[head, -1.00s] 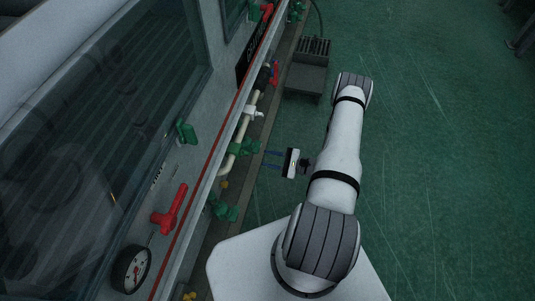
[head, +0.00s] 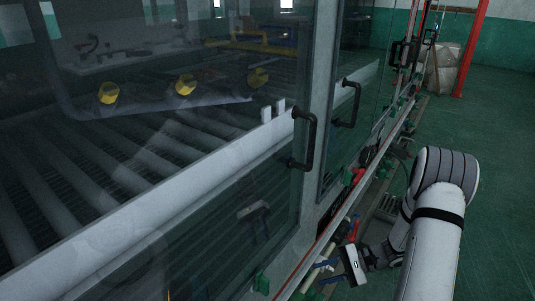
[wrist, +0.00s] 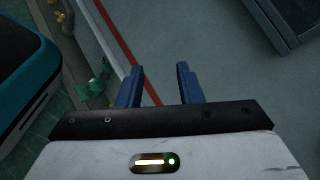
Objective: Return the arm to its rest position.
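My white arm reaches up at the right of the head view, and its elbow is bent. My gripper (head: 328,271) points left towards the lower frame of the glazed machine (head: 315,215). In the wrist view my gripper (wrist: 160,82) shows two blue fingers with a clear gap between them. Nothing is between the fingers; my gripper is open and empty. Behind them is a pale grey panel (wrist: 215,50) with a red stripe. I cannot tell the exact distance to it.
Black door handles (head: 309,140) stick out from the glass doors. Green valve fittings (head: 262,284) and pipes run low along the machine, close to my gripper. Green floor (head: 495,150) lies open on the right. A red post (head: 469,50) and a wrapped pile (head: 442,68) stand farther back.

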